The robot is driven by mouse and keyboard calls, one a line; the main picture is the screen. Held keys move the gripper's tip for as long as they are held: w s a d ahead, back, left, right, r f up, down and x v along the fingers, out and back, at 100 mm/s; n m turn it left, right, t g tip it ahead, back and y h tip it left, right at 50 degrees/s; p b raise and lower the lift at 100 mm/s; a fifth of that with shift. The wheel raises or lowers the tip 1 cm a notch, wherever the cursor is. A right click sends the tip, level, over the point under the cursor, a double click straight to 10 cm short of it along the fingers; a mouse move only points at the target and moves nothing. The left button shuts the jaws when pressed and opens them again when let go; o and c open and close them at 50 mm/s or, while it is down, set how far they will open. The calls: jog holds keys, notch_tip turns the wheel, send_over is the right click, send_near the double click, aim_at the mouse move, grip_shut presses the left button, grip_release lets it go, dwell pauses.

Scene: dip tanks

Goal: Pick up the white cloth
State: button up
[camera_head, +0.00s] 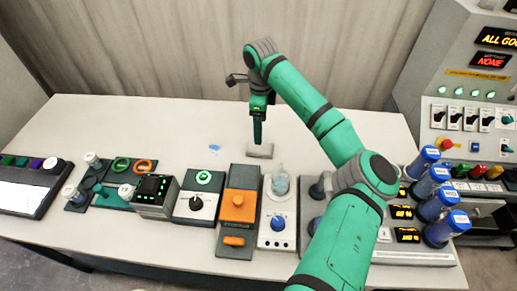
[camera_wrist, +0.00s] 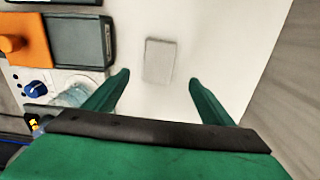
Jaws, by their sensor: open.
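The white cloth (camera_head: 260,151) lies as a small, flat, pale grey-white rectangle on the bench, behind the row of devices. In the wrist view the cloth (camera_wrist: 160,61) lies flat on the white top, between and beyond my two green fingers. My gripper (camera_head: 258,142) points down over the cloth in the head view. In the wrist view my gripper (camera_wrist: 160,82) is open, with its fingers spread wider than the cloth and nothing between them. The head view does not clearly show the height of the fingertips above the cloth.
An orange device (camera_head: 239,207) and a beaker on a stirrer (camera_head: 278,228) stand in front of the cloth. Blue-capped cylinders (camera_head: 431,195) stand to the right, near a control panel (camera_head: 470,125). The bench's back strip (camera_head: 150,120) is clear.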

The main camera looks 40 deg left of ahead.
send_over(260, 147)
jog(key=f, duration=0.4)
jog(key=shift+w+a, duration=0.1)
jog(key=shift+w, duration=0.1)
jog(key=shift+s+f, duration=0.2)
jog(key=shift+f, duration=2.5)
jog(key=c, duration=1.1)
